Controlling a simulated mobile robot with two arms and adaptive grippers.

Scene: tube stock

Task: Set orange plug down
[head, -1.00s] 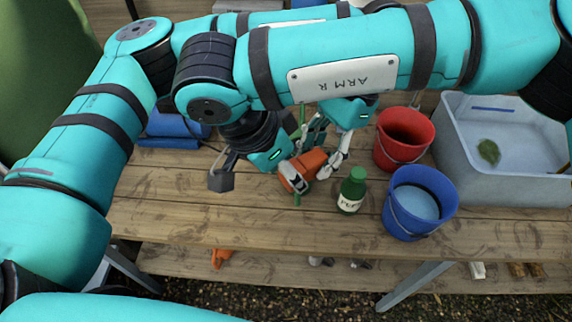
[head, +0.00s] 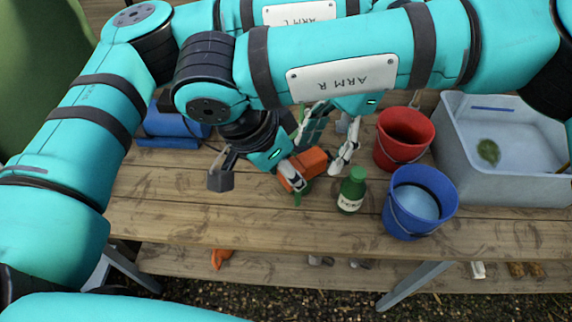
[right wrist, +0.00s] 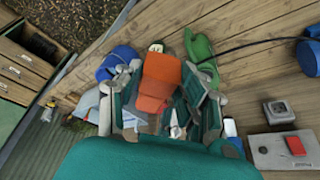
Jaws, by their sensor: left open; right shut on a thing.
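The orange plug (head: 312,160) is held above the bench (head: 180,215) in the head view. My right gripper (head: 296,172) is shut on it, its arm folding down from the upper left. The plug (right wrist: 162,72) also shows upright between the fingers in the right wrist view. My left gripper (head: 329,135) is open, just right of and behind the plug, with its fingers apart. A green piece (head: 303,190) shows just below the plug; I cannot tell whether they touch.
A green bottle (head: 352,190) stands close to the right of the plug. A red bucket (head: 403,155), a blue bucket (head: 396,217) and a grey tub (head: 520,188) are farther right. The bench front on the left is clear.

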